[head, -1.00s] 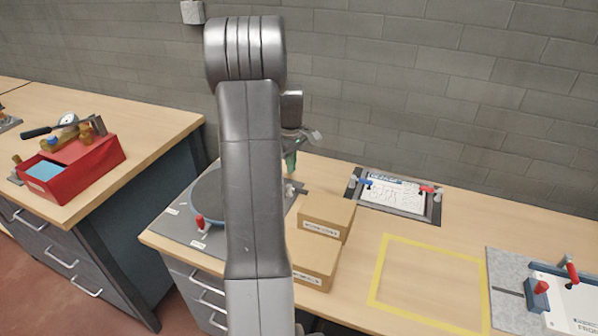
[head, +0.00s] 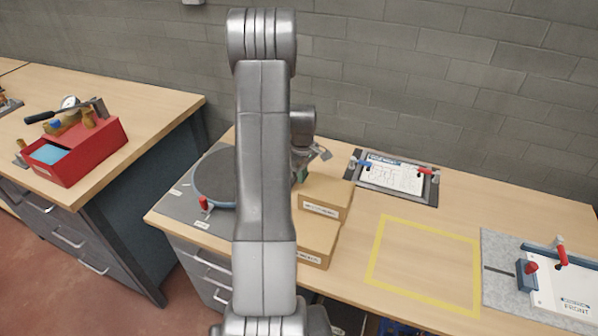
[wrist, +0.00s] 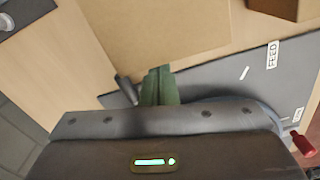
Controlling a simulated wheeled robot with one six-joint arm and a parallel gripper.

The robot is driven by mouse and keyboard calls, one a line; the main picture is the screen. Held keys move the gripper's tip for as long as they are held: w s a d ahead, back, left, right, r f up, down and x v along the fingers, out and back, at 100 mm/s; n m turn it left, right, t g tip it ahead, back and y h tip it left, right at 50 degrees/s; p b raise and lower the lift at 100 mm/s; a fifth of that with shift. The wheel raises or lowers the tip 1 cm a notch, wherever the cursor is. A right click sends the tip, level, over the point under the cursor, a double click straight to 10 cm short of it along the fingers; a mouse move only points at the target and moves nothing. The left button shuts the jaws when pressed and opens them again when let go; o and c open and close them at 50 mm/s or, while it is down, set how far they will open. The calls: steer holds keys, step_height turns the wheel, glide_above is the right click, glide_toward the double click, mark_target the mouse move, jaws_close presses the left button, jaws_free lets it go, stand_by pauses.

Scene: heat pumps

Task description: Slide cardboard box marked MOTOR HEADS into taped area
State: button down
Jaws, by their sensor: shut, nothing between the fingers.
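Two cardboard boxes stand on the workbench: a back box (head: 326,190) and a front box (head: 318,240) nearer the bench edge. Both have white labels too small to read, so I cannot tell which is MOTOR HEADS. The yellow taped area (head: 430,228) lies flat to their right and is empty. My gripper (head: 302,176) is low at the left rear side of the back box, partly hidden by it and my arm. In the wrist view, its green fingers (wrist: 160,84) are shut and empty, at a large cardboard face (wrist: 160,30); contact is unclear.
A round turntable (head: 214,178) on a grey mat is left of the boxes. A clamped drawing board (head: 392,175) lies behind the taped area. A grey plate with a white fixture (head: 568,290) borders it on the right. Bench between boxes and tape is clear.

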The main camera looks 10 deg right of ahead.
steer(key=s+d+b, duration=0.2)
steer(key=s+d, duration=0.5)
steer(key=s, duration=0.1)
steer(key=s+d+b, duration=0.2)
steer(key=s+d, duration=0.6)
steer(key=s, duration=0.1)
steer(key=s+d+b, duration=0.2)
steer(key=s+d, duration=0.5)
steer(key=s, duration=0.1)
steer(key=shift+s+d, duration=0.15)
steer(key=shift+s, duration=0.15)
steer(key=w+a, duration=0.2)
steer(key=w, duration=0.1)
steer(key=shift+w+a+r, duration=0.15)
steer(key=shift+a+r, duration=0.2)
steer(key=shift+r, duration=0.05)
step_height(320, 180, up, 9)
steer(key=shift+b, duration=0.4)
steer(key=shift+r, duration=0.1)
